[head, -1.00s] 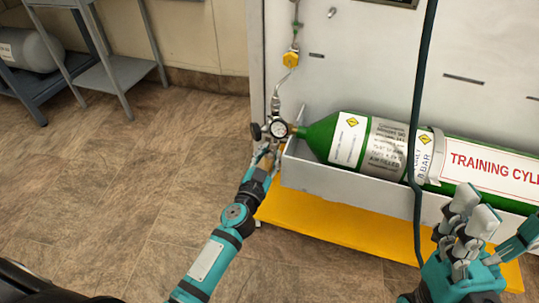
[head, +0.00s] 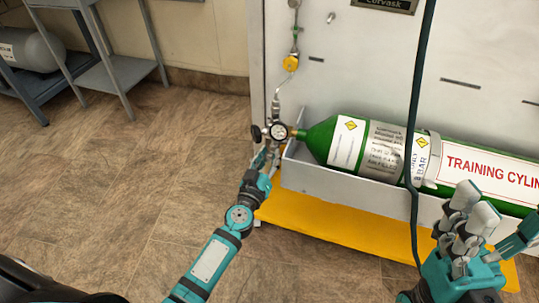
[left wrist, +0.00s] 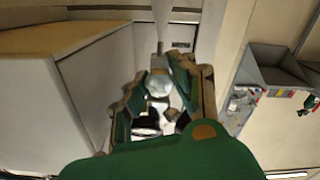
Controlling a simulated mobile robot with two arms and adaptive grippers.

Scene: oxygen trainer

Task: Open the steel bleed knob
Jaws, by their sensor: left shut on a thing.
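My left gripper (head: 266,156) is at the regulator, just below its dial gauge (head: 279,130), at the neck of the green cylinder (head: 322,138). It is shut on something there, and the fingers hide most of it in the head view. In the left wrist view, a round, shiny, pale metal piece (left wrist: 158,85) shows between the fingers; it looks like the steel bleed knob. A dark round knob (head: 256,133) sits left of the gauge. My right gripper (head: 490,226) is open and empty at the lower right, in front of the cylinder.
The cylinder lies in a grey tray (head: 330,184) above a yellow base (head: 335,226). A yellow valve (head: 291,63) is on the line above the regulator. A dark hose (head: 416,100) hangs in front of the cylinder. The floor at left is clear up to a grey cart (head: 126,72).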

